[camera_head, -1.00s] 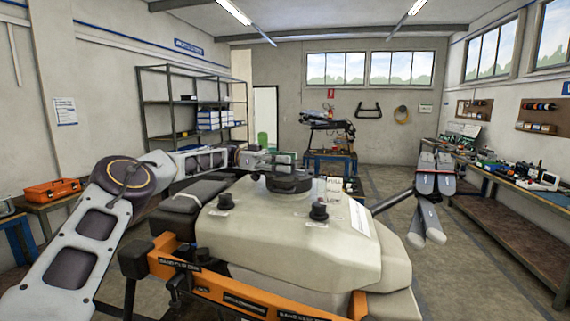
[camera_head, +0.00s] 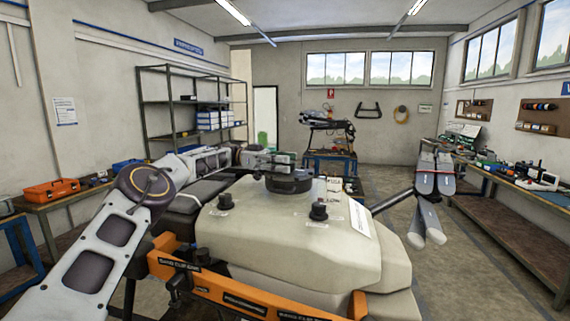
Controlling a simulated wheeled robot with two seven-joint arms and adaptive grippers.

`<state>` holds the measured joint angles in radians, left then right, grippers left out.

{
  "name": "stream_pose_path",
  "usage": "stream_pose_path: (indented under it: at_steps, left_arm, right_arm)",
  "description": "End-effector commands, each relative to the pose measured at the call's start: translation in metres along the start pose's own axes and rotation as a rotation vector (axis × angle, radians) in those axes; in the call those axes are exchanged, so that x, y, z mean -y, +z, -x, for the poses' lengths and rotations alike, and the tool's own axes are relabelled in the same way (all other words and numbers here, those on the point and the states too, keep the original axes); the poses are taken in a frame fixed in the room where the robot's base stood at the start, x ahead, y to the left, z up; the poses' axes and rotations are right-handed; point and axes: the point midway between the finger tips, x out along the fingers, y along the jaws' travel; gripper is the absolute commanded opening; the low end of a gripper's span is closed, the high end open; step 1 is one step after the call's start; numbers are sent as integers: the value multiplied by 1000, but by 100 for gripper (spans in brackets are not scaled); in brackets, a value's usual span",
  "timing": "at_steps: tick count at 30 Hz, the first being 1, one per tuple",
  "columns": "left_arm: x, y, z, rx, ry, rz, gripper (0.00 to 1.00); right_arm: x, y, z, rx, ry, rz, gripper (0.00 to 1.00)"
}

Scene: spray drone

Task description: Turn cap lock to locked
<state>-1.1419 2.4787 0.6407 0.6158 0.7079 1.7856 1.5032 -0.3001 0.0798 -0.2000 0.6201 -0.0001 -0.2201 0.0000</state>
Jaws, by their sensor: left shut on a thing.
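The spray drone's cream tank (camera_head: 290,235) fills the lower middle of the head view. A large round black cap (camera_head: 289,181) sits on top of it at the far side. My left gripper (camera_head: 285,165) comes in from the left and is shut at the top of this cap. The fingertips and the exact grip are small and partly hidden, and I cannot read the cap's lock position. Two small black knobs, a left one (camera_head: 225,201) and a right one (camera_head: 319,209), stand on the tank nearer to me. My right gripper is not in view.
An orange frame bar (camera_head: 235,293) runs across the tank's near side. Folded grey drone arms (camera_head: 432,180) stand up at the right. Workbenches line both walls, with an orange toolbox (camera_head: 52,190) at left. A metal shelf (camera_head: 192,105) stands behind. The floor right of the tank is open.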

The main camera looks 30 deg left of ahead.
Motion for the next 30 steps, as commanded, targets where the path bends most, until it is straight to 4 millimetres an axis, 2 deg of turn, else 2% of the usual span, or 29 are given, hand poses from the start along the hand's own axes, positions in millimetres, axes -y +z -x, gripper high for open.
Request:
stream_pose_path:
  at_steps: [1,6,30]
  left_arm:
    - [0,1,0,1,0,1,35]
    - [0,1,0,1,0,1,56]
    - [-1,0,0,0,-34,1,56]
  right_arm:
    - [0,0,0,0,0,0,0]
    - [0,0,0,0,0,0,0]
    - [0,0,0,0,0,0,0]
